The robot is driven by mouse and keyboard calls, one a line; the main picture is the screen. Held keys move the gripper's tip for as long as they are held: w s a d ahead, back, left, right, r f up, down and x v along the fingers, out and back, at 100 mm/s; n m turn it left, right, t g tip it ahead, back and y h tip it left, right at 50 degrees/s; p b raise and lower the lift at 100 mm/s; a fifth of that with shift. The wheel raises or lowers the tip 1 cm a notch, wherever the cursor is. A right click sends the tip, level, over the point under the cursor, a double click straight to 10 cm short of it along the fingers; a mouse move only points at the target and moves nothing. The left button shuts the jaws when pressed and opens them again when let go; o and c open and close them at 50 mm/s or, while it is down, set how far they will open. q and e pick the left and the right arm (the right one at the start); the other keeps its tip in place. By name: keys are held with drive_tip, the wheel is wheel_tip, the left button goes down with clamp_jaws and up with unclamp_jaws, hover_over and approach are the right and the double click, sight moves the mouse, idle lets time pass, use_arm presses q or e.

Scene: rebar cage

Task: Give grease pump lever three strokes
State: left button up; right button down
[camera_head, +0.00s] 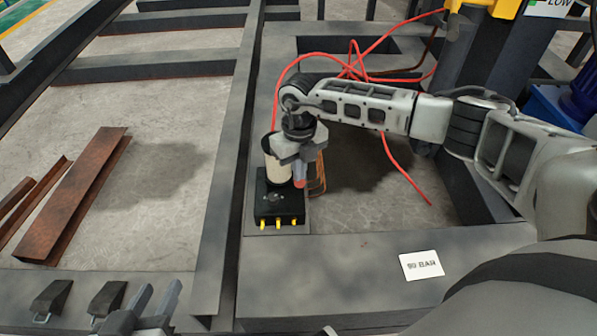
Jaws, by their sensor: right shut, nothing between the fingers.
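The grease pump has a black base (280,207) with yellow fittings along its front and a cream reservoir (276,168) on top. It sits on a dark steel plate. A red grip (299,183), probably the lever's end, shows just below my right gripper (303,160). My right gripper is shut and empty above the pump, and it hides part of the reservoir and most of the lever. I cannot tell whether it touches the red grip. My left gripper (155,296) is at the bottom edge, open and empty, far from the pump.
Red hose (352,62) loops behind the pump. Dark steel beams (222,190) frame the area. A white label (421,264) lies on the front beam. Rusty angle pieces (75,195) lie on the floor at left. Two black wedge-shaped blocks (52,298) sit near my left gripper.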

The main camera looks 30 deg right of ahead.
drive_tip(key=shift+s+f, duration=0.1)
drive_tip(key=shift+s+a+f, duration=0.15)
drive_tip(key=shift+s+f, duration=0.2)
drive_tip(key=shift+f, duration=0.1)
drive_tip(key=shift+s+a+f, duration=0.2)
drive_tip(key=shift+s+f, duration=0.2)
drive_tip(key=shift+f, duration=0.15)
drive_tip(key=shift+s+f, duration=0.1)
idle(0.3)
drive_tip(key=shift+s+a+f, duration=0.2)
drive_tip(key=shift+s+f, duration=0.1)
drive_tip(key=shift+f, duration=0.15)
